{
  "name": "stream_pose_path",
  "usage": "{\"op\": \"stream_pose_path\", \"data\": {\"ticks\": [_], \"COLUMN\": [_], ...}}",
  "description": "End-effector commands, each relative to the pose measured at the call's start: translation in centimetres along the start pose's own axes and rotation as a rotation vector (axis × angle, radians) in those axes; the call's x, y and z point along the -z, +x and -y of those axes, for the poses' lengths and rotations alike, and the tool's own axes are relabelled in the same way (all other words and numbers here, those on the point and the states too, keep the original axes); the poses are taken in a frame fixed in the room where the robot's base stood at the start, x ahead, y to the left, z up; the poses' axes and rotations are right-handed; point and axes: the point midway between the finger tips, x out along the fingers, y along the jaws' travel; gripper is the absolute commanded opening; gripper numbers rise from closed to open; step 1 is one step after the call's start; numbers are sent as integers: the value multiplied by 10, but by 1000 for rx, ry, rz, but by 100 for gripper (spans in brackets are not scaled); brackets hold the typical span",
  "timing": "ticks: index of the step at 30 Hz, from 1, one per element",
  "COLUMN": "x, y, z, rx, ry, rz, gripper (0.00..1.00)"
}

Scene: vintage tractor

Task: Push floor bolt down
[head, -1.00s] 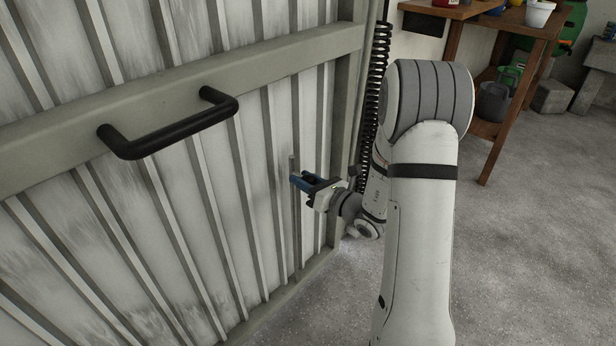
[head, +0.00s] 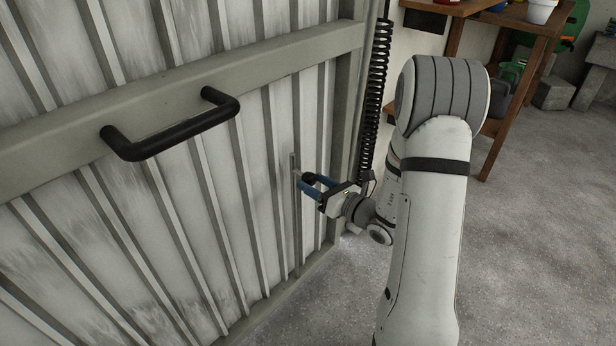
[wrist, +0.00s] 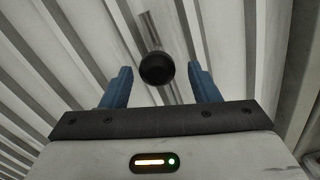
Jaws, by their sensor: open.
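The floor bolt (head: 297,232) is a thin upright metal rod on the ribbed door, near the door's right edge. Its round black knob (wrist: 157,68) shows in the wrist view between and just beyond the two blue fingers. In the head view the knob (head: 309,178) is a small dark shape at the fingertips. My gripper (head: 307,186) is open, with one finger on each side of the knob. In the wrist view my gripper (wrist: 160,82) has gaps between the knob and both fingers. Nothing is held.
The door (head: 100,230) has a black pull handle (head: 175,128) on its grey crossbar, up and left of the bolt. A black coiled spring (head: 375,90) hangs along the door's right edge. A wooden bench (head: 495,110) stands at the back right. The floor (head: 540,240) on the right is clear.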

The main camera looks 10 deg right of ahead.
Motion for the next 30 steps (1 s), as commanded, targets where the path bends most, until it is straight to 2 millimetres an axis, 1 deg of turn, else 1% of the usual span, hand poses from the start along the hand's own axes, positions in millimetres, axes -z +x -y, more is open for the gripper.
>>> {"op": "stream_pose_path", "data": {"ticks": [1,3,6,9,13,25,26,28,29,30], "x": [-3,-2,-1,0,0,-1,-4,-16,-24,-36], "y": [-10,-22,-34,-41,-44,-43,-42,-40,-38,-36], "z": [1,1,1,1,1,-1,-4,-17,-26,-42], "rx": [6,5,4,2,1,-4,-11,-51,-79,-126], "ry": [2,4,2,3,1,-2,-7,-34,-53,-86], "rz": [-1,0,-2,-2,-1,-3,-6,-22,-34,-54], "gripper": [55,55,55,55,55,55,55,55,55,55]}}
